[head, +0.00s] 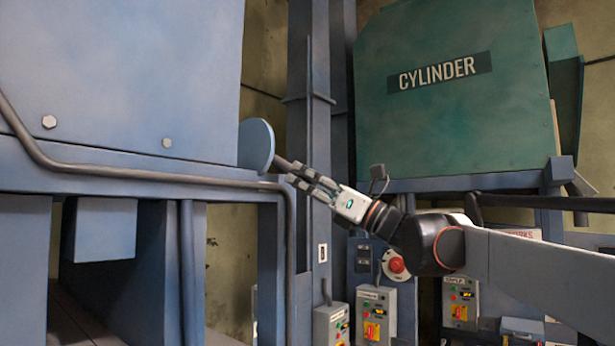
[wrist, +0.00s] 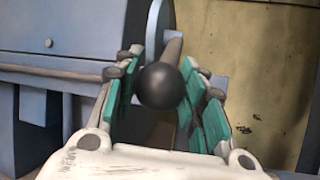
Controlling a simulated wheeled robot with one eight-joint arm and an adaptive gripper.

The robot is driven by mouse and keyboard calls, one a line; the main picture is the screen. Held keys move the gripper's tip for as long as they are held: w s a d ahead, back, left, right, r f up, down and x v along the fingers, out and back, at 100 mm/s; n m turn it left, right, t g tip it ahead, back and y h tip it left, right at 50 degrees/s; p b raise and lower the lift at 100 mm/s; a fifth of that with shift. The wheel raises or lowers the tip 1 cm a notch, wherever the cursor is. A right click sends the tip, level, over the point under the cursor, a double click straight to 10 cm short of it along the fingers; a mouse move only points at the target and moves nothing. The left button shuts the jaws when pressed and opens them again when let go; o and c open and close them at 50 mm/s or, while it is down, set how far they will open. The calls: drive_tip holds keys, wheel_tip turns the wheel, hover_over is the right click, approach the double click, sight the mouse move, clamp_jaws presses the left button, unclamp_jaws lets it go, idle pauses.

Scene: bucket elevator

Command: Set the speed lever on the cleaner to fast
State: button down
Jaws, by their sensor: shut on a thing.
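The speed lever (head: 281,163) is a grey rod that comes out of a round blue plate (head: 256,145) at the right end of the blue machine (head: 120,70). In the wrist view the lever's black ball knob (wrist: 162,86) sits between the green finger pads, with the rod (wrist: 173,47) running away behind it to the plate (wrist: 155,22). My gripper (head: 306,180) is shut on the lever's knob end, and its fingers hide the knob in the head view. No fast or slow marking can be read.
A green machine marked CYLINDER (head: 450,85) stands behind on the right. Below my arm are a red stop button (head: 396,264) and grey control boxes (head: 375,312). A blue column (head: 318,100) rises behind my gripper, and a pipe (head: 150,176) runs along the blue machine.

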drive_tip(key=shift+f, duration=0.15)
drive_tip(key=c, duration=1)
unclamp_jaws()
drive_tip(key=shift+d, duration=0.1)
drive_tip(key=v, duration=1.2)
